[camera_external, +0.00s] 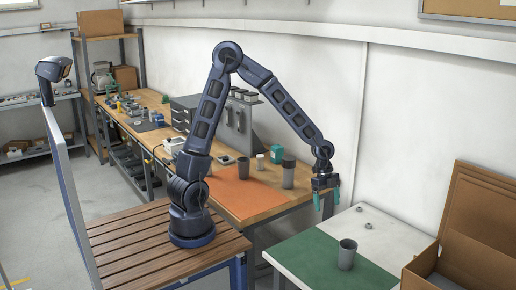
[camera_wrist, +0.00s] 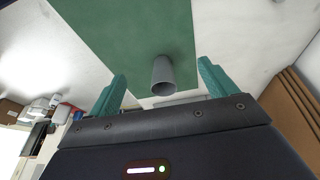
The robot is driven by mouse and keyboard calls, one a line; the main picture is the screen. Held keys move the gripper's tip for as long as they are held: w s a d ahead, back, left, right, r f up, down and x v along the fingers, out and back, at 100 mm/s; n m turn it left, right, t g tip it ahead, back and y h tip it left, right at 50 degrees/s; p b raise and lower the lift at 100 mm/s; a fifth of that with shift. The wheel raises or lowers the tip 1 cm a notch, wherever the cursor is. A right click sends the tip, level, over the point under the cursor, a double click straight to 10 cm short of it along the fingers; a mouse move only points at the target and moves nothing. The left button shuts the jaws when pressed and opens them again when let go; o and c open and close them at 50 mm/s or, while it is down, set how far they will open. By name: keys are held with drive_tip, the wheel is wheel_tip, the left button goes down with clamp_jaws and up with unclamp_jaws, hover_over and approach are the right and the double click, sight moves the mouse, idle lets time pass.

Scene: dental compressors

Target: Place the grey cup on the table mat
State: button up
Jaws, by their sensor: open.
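The grey cup (camera_external: 347,256) stands upright on the green table mat (camera_external: 308,254), which lies on a white table at the lower right. My gripper (camera_external: 326,201) is open and empty, with its teal fingers pointing down, above and a little behind the cup. In the wrist view the cup (camera_wrist: 163,78) shows between and beyond the two fingers of my gripper (camera_wrist: 162,72), apart from both. The green mat (camera_wrist: 125,35) runs behind it there.
A cardboard box (camera_external: 476,230) stands at the right of the white table. Small metal parts (camera_external: 365,217) lie at its back. A wooden bench with an orange mat (camera_external: 240,193), dark canister (camera_external: 289,174) and teal cup (camera_external: 277,154) stands behind.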

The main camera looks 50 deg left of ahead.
drive_tip(key=s+a+r+n+t+y, duration=0.2)
drive_tip(key=a+r+n, duration=0.35)
drive_tip(key=a, duration=0.45)
drive_tip(key=s+a+r+n+t+y, duration=0.15)
drive_tip(key=a+r+n, duration=0.25)
drive_tip(key=a+r, duration=0.45)
drive_tip(key=s+a+r+n+t, duration=0.1)
drive_tip(key=s+a+r+n, duration=0.2)
drive_tip(key=s+a, duration=0.4)
drive_tip(key=s+a+r+n+t, duration=0.1)
drive_tip(key=s+a+r+n, duration=0.2)
drive_tip(key=s+a+n, duration=0.3)
drive_tip(key=s+a, duration=0.2)
drive_tip(key=a, duration=0.1)
drive_tip(key=shift+s+r, duration=0.25)
drive_tip(key=shift+r, duration=0.1)
